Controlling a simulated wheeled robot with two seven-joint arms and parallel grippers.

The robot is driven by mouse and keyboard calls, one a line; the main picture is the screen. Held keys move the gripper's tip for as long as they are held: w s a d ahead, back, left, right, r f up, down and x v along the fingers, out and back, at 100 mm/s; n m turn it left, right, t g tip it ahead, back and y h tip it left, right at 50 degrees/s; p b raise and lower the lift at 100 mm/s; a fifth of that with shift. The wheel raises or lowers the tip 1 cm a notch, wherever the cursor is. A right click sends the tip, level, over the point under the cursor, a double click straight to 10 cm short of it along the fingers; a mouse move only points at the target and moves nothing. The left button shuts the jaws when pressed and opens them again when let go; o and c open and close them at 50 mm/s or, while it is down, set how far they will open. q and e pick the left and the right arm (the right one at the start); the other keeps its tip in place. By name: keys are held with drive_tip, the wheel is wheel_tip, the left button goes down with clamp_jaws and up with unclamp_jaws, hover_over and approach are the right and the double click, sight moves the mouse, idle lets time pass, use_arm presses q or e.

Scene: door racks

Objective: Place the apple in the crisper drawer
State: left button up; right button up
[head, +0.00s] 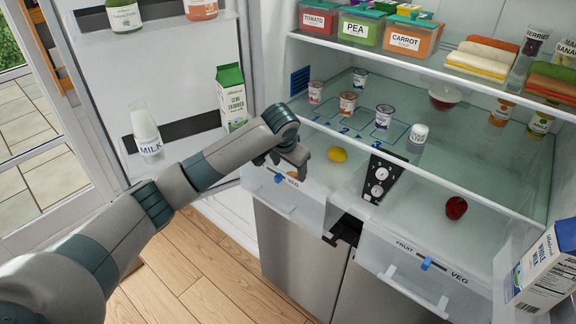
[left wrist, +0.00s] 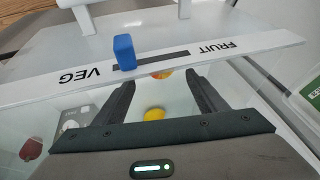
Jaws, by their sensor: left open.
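A small red and yellow round thing, probably the apple (left wrist: 162,74), shows in the left wrist view between my fingertips, partly covered by the drawer's front edge. In the head view my gripper and arm hide that spot. The left crisper drawer (head: 287,197) is pulled out; its front bears FRUIT and VEG and a blue slider (left wrist: 124,52). My left gripper (head: 290,167) is open over this drawer, just behind its front, with nothing clasped between the fingers. A lemon (head: 337,155) lies farther back. My right gripper is not in view.
Yogurt cups (head: 348,103) stand on the shelf behind. The open fridge door (head: 200,75) with bottles and a carton (head: 231,97) is close on the left.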

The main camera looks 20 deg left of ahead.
use_arm(q)
drive_tip(key=shift+v, duration=1.45)
